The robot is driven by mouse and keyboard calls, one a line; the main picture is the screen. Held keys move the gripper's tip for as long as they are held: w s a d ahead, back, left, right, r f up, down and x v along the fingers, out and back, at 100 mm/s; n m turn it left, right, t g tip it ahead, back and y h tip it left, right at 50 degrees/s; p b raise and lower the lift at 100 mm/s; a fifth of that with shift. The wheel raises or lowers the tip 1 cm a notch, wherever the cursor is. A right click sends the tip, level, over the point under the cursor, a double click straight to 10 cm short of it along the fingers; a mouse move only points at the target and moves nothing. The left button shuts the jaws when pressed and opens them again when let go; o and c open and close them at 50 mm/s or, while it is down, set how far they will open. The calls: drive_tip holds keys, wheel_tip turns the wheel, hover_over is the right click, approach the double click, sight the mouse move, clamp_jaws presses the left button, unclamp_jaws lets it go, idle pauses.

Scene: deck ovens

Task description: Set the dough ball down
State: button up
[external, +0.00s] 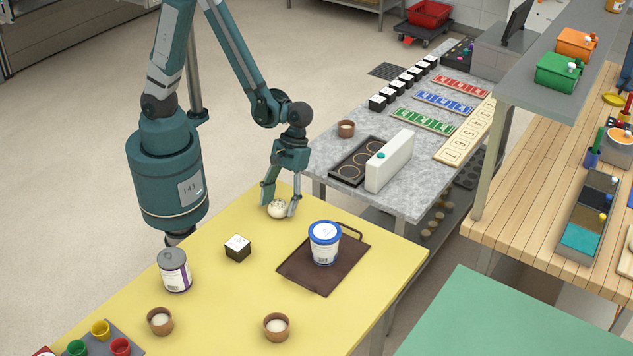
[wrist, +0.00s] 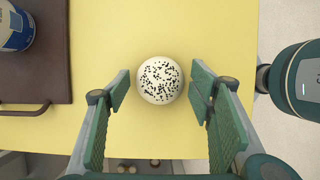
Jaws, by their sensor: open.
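The dough ball (external: 278,209) is pale and round, and it rests on the yellow table (external: 225,290) near its far edge. In the wrist view the dough ball (wrist: 160,80) shows black specks on top and sits between my fingertips. My gripper (external: 279,205) points down around it in the external view. In the wrist view my gripper (wrist: 160,92) is open, with a visible gap between each finger and the ball.
A brown tray (external: 300,277) with a white and blue tub (external: 325,243) stands to the right of the ball. A black box (external: 238,248) and a grey-lidded can (external: 174,270) are nearer. Small brown cups (external: 160,321) stand in front. Yellow tabletop around the ball is clear.

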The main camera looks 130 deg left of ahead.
drive_tip(key=shift+r, duration=0.2)
drive_tip(key=p+v, duration=0.2)
drive_tip(key=v, duration=1)
idle(0.7)
drive_tip(key=s+d+r+m+t+y, duration=0.2)
drive_tip(key=s+d+r+m+t, duration=0.1)
drive_tip(key=s+r+m, duration=0.3)
drive_tip(key=s+d+r+m+t+y, duration=0.2)
drive_tip(key=s+r+m, duration=0.4)
drive_tip(key=r+m, duration=0.5)
drive_tip(key=shift+s+d+m+t, duration=0.35)
drive_tip(key=shift+d+m+t, duration=0.2)
drive_tip(key=shift+t, duration=0.55)
drive_tip(key=shift+r, duration=0.15)
